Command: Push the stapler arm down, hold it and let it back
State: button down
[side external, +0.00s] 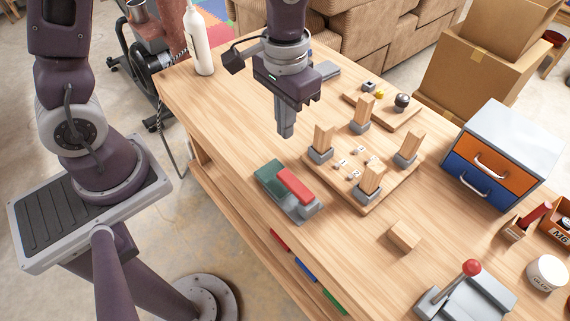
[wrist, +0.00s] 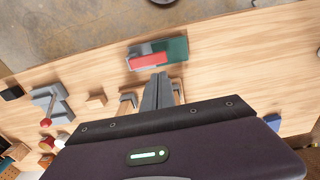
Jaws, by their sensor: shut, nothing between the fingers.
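The stapler (side external: 288,189) lies near the front edge of the wooden table, with a red arm on top, a dark green part behind it and a grey base. In the wrist view the stapler (wrist: 172,51) lies beyond my fingertips, its red arm toward me and to the left. My gripper (side external: 285,134) is shut and empty, pointing down above the table, behind the stapler in the side view. In the wrist view my gripper (wrist: 160,77) has its fingers together, and their tips appear close to the red arm. The fingers look apart from the stapler in the side view.
A wooden board (side external: 377,189) with upright wooden blocks stands right of the stapler. A loose wooden block (side external: 403,236), a lever device with a red knob (side external: 471,268) and a drawer box (side external: 502,150) are farther right. A white bottle (side external: 198,40) stands at the far left corner.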

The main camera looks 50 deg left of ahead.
aim_at(282, 171)
notch_tip(282, 171, down, 13)
dwell(0.3)
jog(key=shift+s+a+f, duration=0.1)
jog(key=shift+a+f, duration=0.15)
jog(key=shift+f, duration=0.25)
jog(key=shift+s+a+f, duration=0.1)
jog(key=shift+a+f, duration=0.15)
jog(key=shift+f, duration=0.25)
jog(key=shift+w, duration=0.1)
jog(key=shift+w+r, duration=0.1)
jog(key=shift+r, duration=0.2)
notch_tip(282, 171, up, 14)
jog(key=a, duration=0.2)
jog(key=shift+f, duration=0.1)
